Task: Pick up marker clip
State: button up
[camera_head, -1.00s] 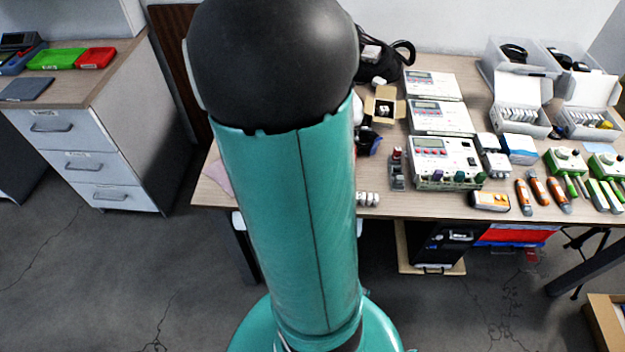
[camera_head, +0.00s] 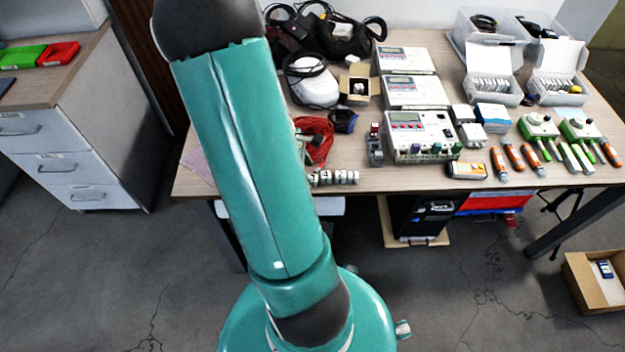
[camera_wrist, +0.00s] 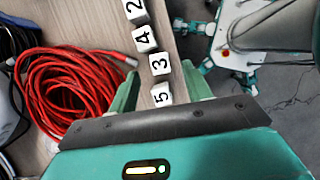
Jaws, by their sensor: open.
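No part is labelled marker clip; I take it to be one of the small white blocks with black numbers. In the wrist view they form a row: 5 (camera_wrist: 162,96), 3 (camera_wrist: 159,65), 4 (camera_wrist: 145,39) and 2 (camera_wrist: 135,10). The row also shows near the table's front edge in the head view (camera_head: 345,178). My gripper (camera_wrist: 160,80) is open, with its green fingers on either side of the 5 block. I cannot tell whether they touch it. In the head view my arm hides most of the gripper.
A coil of red cable (camera_wrist: 62,92) lies just left of my gripper; it also shows in the head view (camera_head: 318,135). A white meter (camera_head: 422,135) and a small grey-red device (camera_head: 375,148) stand right of the blocks. The table edge is close.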

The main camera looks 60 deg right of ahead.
aim_at(312, 177)
jog(key=x, duration=0.3)
jog(key=shift+s+f, duration=0.1)
jog(key=shift+f, duration=0.2)
jog(key=shift+c, duration=0.4)
jog(key=c, duration=0.9)
jog(key=shift+c, duration=0.3)
jog(key=shift+r, duration=0.15)
